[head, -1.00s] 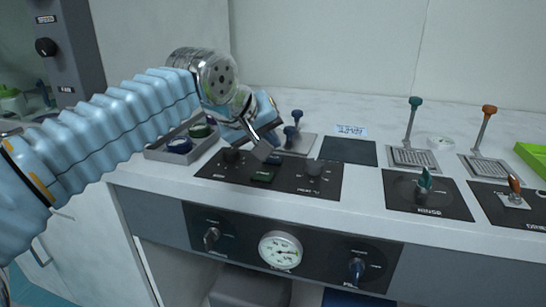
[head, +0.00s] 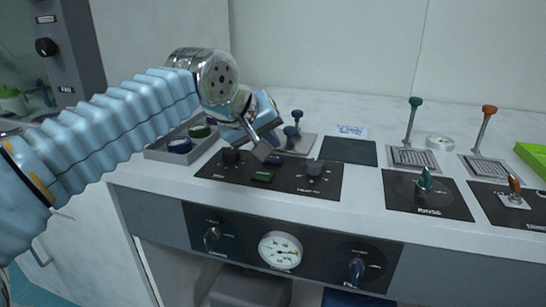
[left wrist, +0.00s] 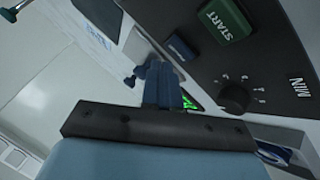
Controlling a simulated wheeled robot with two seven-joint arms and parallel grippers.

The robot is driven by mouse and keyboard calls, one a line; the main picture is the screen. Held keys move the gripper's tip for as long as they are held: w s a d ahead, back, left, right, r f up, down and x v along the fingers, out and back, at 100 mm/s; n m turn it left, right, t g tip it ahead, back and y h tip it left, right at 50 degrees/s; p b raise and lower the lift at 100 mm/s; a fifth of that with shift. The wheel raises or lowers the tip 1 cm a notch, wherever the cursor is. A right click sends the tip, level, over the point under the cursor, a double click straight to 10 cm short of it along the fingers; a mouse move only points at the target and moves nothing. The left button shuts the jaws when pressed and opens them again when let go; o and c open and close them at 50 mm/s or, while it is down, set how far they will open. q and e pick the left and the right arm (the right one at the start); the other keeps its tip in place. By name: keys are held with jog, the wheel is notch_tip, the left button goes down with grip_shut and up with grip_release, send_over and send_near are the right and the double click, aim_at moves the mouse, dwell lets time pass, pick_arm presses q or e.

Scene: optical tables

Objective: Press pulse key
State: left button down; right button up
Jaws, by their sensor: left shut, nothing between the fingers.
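A black control panel (head: 215,168) on the bench top carries a green START key (head: 263,177), a small dark blue key (head: 274,160) behind it and two round knobs. In the left wrist view the green key (left wrist: 222,24) and the blue key (left wrist: 180,47) lie close together. I cannot read lettering on the blue key. My left gripper (head: 263,151) is shut and empty, pointing down above the back of the panel, close to the blue key. Its closed fingers also show in the left wrist view (left wrist: 162,75). I cannot tell whether they touch the key. My right gripper is out of view.
One panel knob (head: 231,155) is left of the gripper, another (head: 314,168) right. Blue-topped levers (head: 297,117) stand just behind. A tray (head: 195,148) with round items sits left. A dark square mat (head: 348,151) and the rinse panel (head: 430,200) are to the right.

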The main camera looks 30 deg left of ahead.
aim_at(270, 159)
pick_arm(q)
jog(key=shift+f, duration=0.15)
jog(key=shift+f+b, duration=0.3)
jog(key=shift+b, duration=0.05)
jog(key=shift+f+b, duration=0.4)
dwell(0.5)
jog(key=shift+r, duration=0.1)
dwell(0.3)
jog(key=shift+r+p, duration=0.75)
jog(key=shift+r, duration=0.1)
notch_tip(270, 159, up, 5)
jog(key=p, duration=0.4)
dwell(0.6)
